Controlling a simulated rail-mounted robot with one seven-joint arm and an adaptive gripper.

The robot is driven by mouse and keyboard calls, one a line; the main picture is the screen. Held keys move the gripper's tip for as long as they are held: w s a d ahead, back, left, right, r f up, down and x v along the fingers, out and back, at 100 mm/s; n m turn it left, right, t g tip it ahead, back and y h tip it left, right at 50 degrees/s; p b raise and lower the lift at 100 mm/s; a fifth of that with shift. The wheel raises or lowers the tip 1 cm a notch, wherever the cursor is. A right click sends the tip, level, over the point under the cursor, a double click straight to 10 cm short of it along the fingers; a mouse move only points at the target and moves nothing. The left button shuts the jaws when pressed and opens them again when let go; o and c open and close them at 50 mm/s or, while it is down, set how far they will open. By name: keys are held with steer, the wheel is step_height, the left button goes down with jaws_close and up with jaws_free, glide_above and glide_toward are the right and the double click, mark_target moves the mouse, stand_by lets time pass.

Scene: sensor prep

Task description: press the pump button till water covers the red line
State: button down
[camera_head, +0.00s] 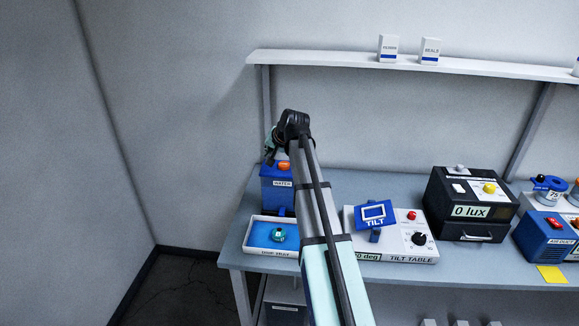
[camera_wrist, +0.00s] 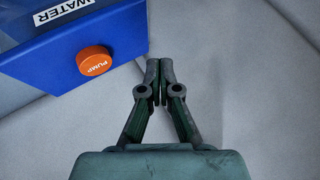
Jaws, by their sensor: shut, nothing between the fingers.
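The orange pump button (camera_head: 284,165) is on top of the blue water unit (camera_head: 277,190) at the left end of the bench. In the wrist view the round button (camera_wrist: 93,61), marked PUMP, shows on the blue unit (camera_wrist: 50,62) with its WATER label. My gripper (camera_wrist: 154,80) is shut and empty, its fingertips to the right of the button, beyond the unit's edge in the picture. In the head view my gripper (camera_head: 269,145) is above the unit and partly hidden by my wrist. I cannot make out a red line or a water level.
A white tray (camera_head: 251,249) with a blue inside stands in front of the water unit and holds a small teal device (camera_head: 278,235). My arm crosses between it and the tilt table (camera_head: 398,252). A black lux box (camera_head: 468,205) stands further right. A shelf (camera_head: 330,58) runs above.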

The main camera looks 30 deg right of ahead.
step_height(320, 180, up, 5)
steer(key=m+t+h, duration=0.1)
glide_above(283, 162)
steer(key=s, duration=0.2)
steer(key=shift+r, duration=0.15)
steer(key=shift+f+b, duration=2.35)
steer(key=shift+f, duration=2.1)
steer(key=shift+f, duration=0.15)
steer(key=shift+f, duration=0.3)
steer(key=shift+f+b, duration=0.5)
steer(key=shift+f, duration=0.2)
steer(key=shift+r+p, duration=0.6)
steer(key=shift+r, duration=0.55)
